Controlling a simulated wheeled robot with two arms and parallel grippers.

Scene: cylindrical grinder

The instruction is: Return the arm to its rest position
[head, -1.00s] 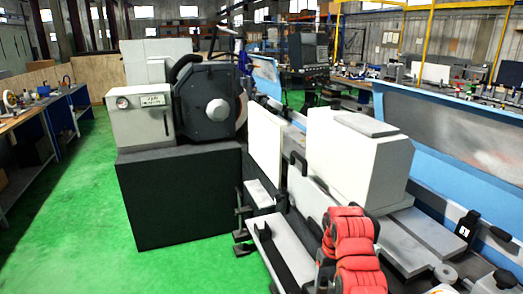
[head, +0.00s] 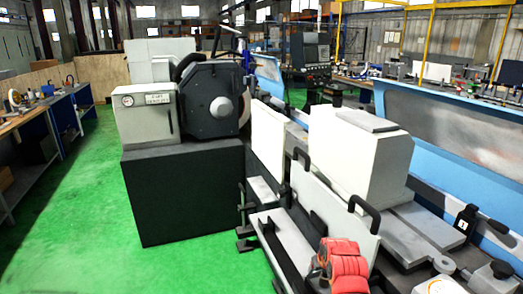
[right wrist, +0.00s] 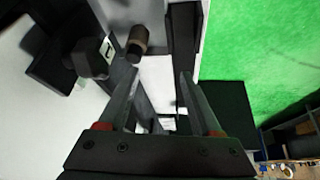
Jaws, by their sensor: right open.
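My right gripper (right wrist: 157,88) shows in the right wrist view with its two dark fingers apart and nothing between them. In the head view, red and black parts of my right arm show at the bottom edge, right of centre, in front of the grinder's white panel (head: 330,212). I cannot make out the fingertips there. My left arm and gripper are not in view.
The grinder's black base (head: 185,195) carries the wheel head (head: 210,100). A white box-shaped unit (head: 355,155) stands on the machine bed. Black handles (head: 365,212) stick up from the panel. Green floor (head: 75,200) is clear at the left, beside a workbench (head: 50,115).

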